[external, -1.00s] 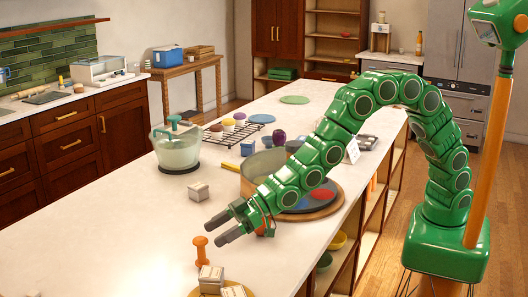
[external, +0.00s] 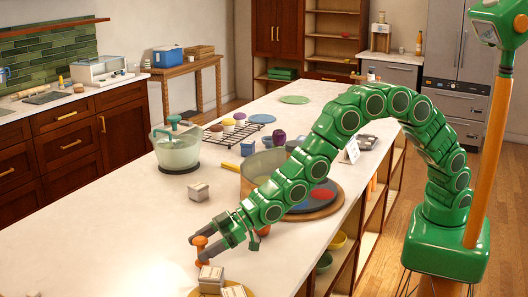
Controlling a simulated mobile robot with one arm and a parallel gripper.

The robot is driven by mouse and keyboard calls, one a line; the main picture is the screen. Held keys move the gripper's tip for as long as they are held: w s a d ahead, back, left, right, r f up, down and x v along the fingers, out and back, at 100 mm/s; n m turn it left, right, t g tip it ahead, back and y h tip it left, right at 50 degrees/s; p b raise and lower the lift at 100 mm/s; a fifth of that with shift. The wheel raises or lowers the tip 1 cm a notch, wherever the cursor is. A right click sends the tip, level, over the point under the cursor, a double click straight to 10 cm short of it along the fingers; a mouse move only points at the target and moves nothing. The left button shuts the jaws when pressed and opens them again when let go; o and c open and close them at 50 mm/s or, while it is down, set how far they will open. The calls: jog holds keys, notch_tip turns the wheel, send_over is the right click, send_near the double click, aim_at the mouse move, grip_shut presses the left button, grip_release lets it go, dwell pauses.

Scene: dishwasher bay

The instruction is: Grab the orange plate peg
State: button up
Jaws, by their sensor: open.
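The orange plate peg (external: 200,241) stands upright on the pale countertop near its front, with a round knob on top. My gripper (external: 198,249) is open, low over the counter, with its dark fingers reaching around the peg from the right. The peg appears to be between the two fingers, and part of it is hidden by the nearer finger. I cannot tell whether either finger touches it.
Small pale boxes (external: 211,274) sit on a yellow plate (external: 250,293) just in front of the peg. Another small box (external: 198,192) lies behind it. A large pot (external: 248,172) stands right of that, under my arm. The counter (external: 110,235) to the left is clear.

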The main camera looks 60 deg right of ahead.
jog(key=shift+x, duration=0.9)
jog(key=shift+w+a+f, duration=0.15)
jog(key=shift+w+a, duration=0.1)
jog(key=shift+a, duration=0.1)
jog(key=shift+c, duration=0.5)
jog(key=c, duration=0.9)
